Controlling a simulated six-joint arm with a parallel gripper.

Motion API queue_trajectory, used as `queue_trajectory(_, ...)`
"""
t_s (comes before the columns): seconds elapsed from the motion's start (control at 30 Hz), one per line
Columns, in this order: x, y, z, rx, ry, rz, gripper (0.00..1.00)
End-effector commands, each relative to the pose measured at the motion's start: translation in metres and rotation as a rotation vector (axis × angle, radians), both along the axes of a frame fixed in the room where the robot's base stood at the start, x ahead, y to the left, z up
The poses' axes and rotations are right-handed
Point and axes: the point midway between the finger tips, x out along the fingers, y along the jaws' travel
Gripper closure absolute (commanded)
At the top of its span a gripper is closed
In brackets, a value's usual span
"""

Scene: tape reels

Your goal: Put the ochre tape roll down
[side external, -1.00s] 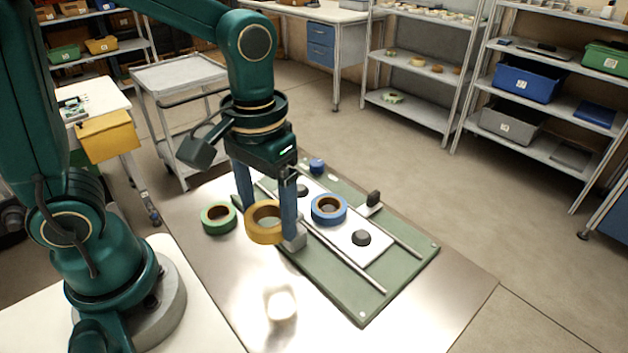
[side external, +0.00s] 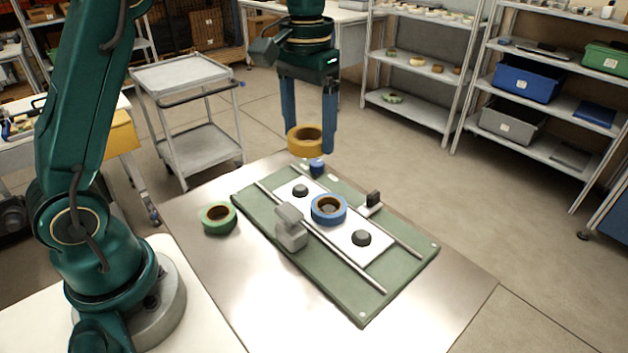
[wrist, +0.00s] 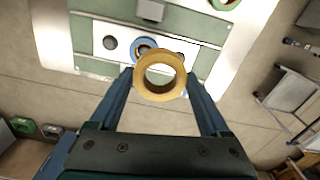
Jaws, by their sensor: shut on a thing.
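The ochre tape roll (side external: 305,140) is held between the two blue fingers of my gripper (side external: 308,138), in the air above the far end of the green board. In the wrist view the ochre roll (wrist: 160,77) sits between the fingertips, with its open hole facing the camera. It partly covers the blue tape roll in that view. The blue tape roll (side external: 328,210) lies on the white plate (side external: 345,237) of the green board (side external: 358,300), between two dark round knobs (side external: 300,190) (side external: 361,238). A green tape roll (side external: 218,217) lies on the metal table to the left.
A grey block (side external: 290,228) stands on the board's near rail, and a black-topped stop (side external: 371,202) on the far rail. A small blue knob (side external: 317,167) is at the board's far end. The metal table (side external: 235,290) is bare at the front left.

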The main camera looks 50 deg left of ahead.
Motion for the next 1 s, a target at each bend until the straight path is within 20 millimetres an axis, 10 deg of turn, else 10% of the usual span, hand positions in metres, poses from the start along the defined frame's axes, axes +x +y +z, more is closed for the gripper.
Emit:
queue_trajectory(0.6, 0.019, -0.101, -0.069, 0.0, 0.013, 0.01, 0.74)
queue_trajectory(1.0, 0.02, -0.111, -0.107, 0.0, 0.016, 0.014, 0.74)
